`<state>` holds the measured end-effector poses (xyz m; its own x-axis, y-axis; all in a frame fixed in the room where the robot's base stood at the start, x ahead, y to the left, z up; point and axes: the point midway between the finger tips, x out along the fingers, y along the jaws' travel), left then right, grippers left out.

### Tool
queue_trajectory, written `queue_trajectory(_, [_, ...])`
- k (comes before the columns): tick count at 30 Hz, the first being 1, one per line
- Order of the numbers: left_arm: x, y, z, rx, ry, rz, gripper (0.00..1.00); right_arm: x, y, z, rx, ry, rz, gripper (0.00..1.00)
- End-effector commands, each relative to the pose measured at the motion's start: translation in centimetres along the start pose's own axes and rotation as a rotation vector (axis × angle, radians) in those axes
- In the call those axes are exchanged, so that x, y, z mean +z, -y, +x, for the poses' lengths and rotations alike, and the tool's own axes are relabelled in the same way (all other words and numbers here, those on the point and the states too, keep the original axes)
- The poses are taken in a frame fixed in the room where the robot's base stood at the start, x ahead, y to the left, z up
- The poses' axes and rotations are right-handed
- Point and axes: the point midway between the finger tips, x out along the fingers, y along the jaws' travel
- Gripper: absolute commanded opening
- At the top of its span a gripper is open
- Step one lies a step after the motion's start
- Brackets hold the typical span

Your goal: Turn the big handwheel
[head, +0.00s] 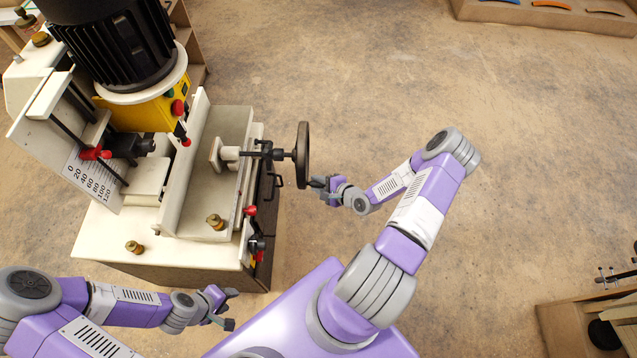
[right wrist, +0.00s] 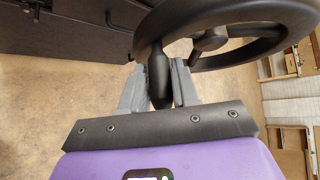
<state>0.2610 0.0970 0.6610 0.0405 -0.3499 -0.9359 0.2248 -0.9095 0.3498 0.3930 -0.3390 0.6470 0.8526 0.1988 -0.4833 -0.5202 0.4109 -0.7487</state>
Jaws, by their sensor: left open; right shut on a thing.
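The big handwheel (head: 302,155) is a black wheel seen nearly edge-on in the head view, on a shaft at the right side of the cream machine (head: 110,245). My right gripper (head: 318,184) is at the wheel's lower right edge. In the right wrist view the handwheel (right wrist: 235,35) fills the upper right, and my right gripper (right wrist: 160,82) is shut on its dark handle (right wrist: 158,75), with a finger on each side. My left gripper (head: 228,306) is open and empty, low in front of the machine and away from the wheel.
A black motor (head: 115,40) and a yellow control box (head: 150,108) stand on the machine. A wooden bench (head: 590,325) is at lower right and a tray (head: 540,14) at the top right. The floor between is clear.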

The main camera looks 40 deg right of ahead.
Motion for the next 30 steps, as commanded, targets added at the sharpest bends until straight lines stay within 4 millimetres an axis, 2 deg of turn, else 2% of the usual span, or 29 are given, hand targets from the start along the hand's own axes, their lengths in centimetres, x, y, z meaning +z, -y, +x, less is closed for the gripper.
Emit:
queue_trajectory(15, [0.01,-0.06,-0.16,0.0,0.0,0.0,0.43,0.1,0.57,-0.11,-0.011,0.001,-0.009,0.0])
queue_trajectory(16, [0.01,-0.06,-0.16,0.0,0.0,0.0,0.43,0.1,0.57,-0.11,-0.011,0.001,-0.009,0.32])
queue_trajectory(19, [0.01,-0.06,-0.16,0.0,0.0,0.0,0.43,0.1,0.56,-0.1,-0.011,0.0,-0.008,0.47])
queue_trajectory(30, [0.01,-0.11,-0.3,0.0,0.0,0.0,0.43,0.05,0.4,-0.68,-0.006,-0.002,-0.004,0.49])
